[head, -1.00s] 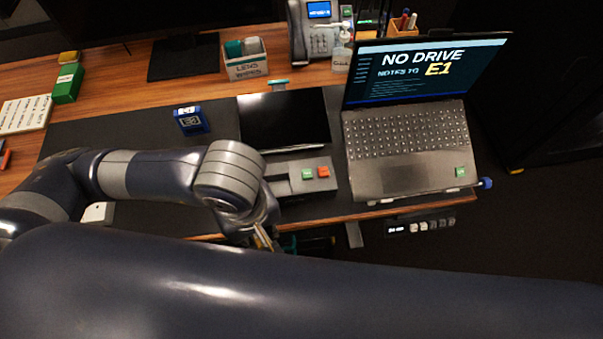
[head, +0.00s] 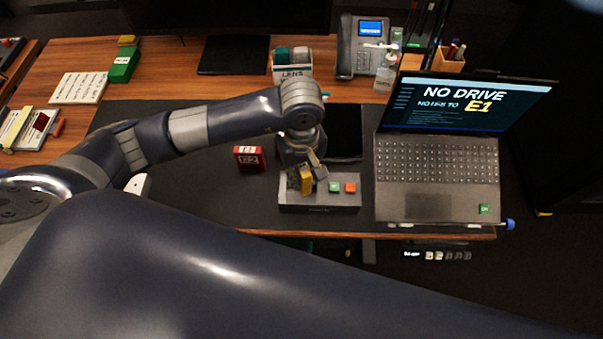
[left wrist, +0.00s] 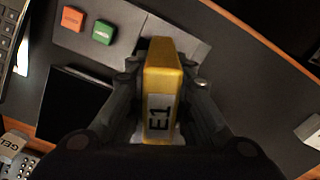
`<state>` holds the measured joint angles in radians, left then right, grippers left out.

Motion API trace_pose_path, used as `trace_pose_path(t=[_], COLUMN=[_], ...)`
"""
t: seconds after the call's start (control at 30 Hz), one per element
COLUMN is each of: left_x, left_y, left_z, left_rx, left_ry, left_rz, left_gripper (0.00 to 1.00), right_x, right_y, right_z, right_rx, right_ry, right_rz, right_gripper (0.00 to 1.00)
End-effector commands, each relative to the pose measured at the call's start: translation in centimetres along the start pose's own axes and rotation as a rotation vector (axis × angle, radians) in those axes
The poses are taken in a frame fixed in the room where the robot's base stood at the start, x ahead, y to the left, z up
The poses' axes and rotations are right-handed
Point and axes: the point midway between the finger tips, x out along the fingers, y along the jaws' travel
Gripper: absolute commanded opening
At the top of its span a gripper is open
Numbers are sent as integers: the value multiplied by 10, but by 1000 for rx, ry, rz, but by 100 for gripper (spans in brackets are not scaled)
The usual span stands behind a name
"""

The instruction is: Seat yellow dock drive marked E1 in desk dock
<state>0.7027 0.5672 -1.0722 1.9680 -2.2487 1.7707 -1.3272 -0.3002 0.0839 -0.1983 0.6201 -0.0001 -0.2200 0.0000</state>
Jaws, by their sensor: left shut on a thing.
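The yellow drive (head: 306,181) is gripped in my left gripper (head: 308,172), over the left part of the grey desk dock (head: 320,208). In the left wrist view, the yellow drive (left wrist: 163,80) has a white label reading E1 and sits between the fingers of my left gripper (left wrist: 162,100). Its far end is at the grey dock (left wrist: 128,20), beside the green and orange buttons. The slot is hidden behind the drive, so I cannot tell whether the drive enters it. My right gripper is out of view.
A red drive (head: 249,158) stands on the dark mat left of the dock. A laptop (head: 440,175) is to the right, its screen reading "NO DRIVE" and "NOTES TO E1". A black tablet-like panel (head: 345,135) lies behind the dock. The mat's front left is clear.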

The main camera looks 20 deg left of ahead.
Motion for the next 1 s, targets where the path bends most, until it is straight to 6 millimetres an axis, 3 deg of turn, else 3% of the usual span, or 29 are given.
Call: trace_pose_path(t=[0.2, 0.53, 0.57, 0.63, 1.0], left_x=[22, 27, 25, 25, 22], left_y=[0, 0, -1, -1, -1], left_z=[1, 1, 1, 1, 1], left_rx=[0, 1, 1, 1, 0], left_ry=[-1, 1, 0, 0, 0], left_rz=[-1, 0, -1, -1, -1], left_gripper=[0, 0, 26, 40, 40], right_x=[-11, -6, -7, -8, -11], right_y=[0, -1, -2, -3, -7], right_z=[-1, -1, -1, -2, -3], right_rx=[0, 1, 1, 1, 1], right_ry=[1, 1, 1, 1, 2], right_rz=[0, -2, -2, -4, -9], right_gripper=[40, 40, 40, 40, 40])
